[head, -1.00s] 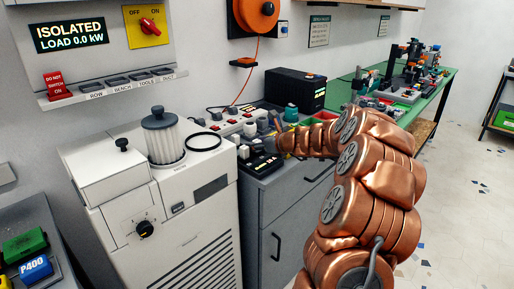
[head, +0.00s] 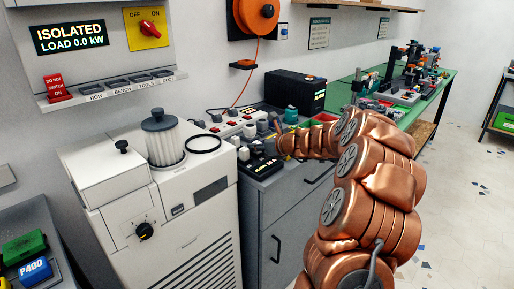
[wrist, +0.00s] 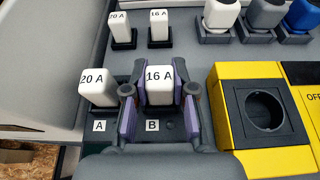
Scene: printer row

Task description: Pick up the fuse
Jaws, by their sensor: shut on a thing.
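A white fuse marked 16 A (wrist: 159,86) stands upright at the position labelled B in a dark holder (wrist: 110,143). My gripper (wrist: 159,104) is shut on this fuse, with a purple-padded finger on each side of it. A second white fuse, marked 20 A (wrist: 97,88), stands at position A just left of my left finger. In the head view my copper arm reaches over the grey cabinet to the black holder (head: 259,168), and the held fuse is hard to make out there.
Spare 20 A (wrist: 122,28) and 16 A (wrist: 159,27) fuses stand behind. A yellow socket box (wrist: 222,112) is close on the right. Grey and blue plugs (wrist: 265,14) stand at the back right. The white machine with a filter (head: 162,140) is left of the cabinet.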

